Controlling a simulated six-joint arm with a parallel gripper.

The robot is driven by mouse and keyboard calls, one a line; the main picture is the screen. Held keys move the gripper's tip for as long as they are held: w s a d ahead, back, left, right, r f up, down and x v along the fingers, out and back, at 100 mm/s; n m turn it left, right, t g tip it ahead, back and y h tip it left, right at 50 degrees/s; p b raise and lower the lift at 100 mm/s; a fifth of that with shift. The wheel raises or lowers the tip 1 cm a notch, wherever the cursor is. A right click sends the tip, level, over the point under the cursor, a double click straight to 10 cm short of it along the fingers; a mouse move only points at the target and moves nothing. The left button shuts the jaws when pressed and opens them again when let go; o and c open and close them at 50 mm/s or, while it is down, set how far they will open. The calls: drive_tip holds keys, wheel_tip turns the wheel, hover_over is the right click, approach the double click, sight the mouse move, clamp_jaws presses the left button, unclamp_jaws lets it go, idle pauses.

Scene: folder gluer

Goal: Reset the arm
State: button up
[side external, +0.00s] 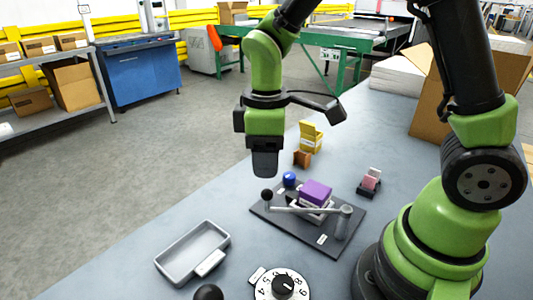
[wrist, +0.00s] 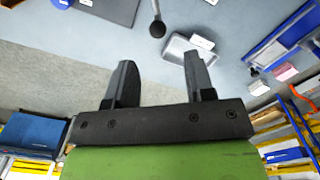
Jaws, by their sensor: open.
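My gripper (side external: 265,166) hangs pointing down in the side view, above the table (side external: 130,250) and apart from the things on it. In the wrist view its two fingers (wrist: 159,64) stand wide apart with nothing between them. Below it is a dark plate (side external: 321,247) with a purple block (side external: 316,190), a blue round piece (side external: 289,179) and a grey lever (side external: 300,209) ending in a black knob (side external: 267,195). The black knob also shows in the wrist view (wrist: 157,29), ahead of the fingers.
A grey tray (side external: 172,272) and a numbered dial (side external: 271,292) are near the front. A yellow piece (side external: 311,134), a brown piece (side external: 302,159) and a dark holder with pink pieces (side external: 370,183) stand farther back. A cardboard box (side external: 429,107) is at the back right.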

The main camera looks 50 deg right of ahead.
drive_tip(key=s+d+r+m+t+y, duration=0.1)
drive_tip(key=s+r+m+t+y, duration=0.1)
drive_tip(key=s+r+m+t, duration=0.5)
drive_tip(key=s+r+m, duration=0.4)
drive_tip(key=s+r, duration=0.1)
drive_tip(key=r, duration=0.1)
drive_tip(key=shift+s+r, duration=0.15)
drive_tip(key=shift+s, duration=0.05)
drive_tip(key=shift+d, duration=0.1)
idle(2.2)
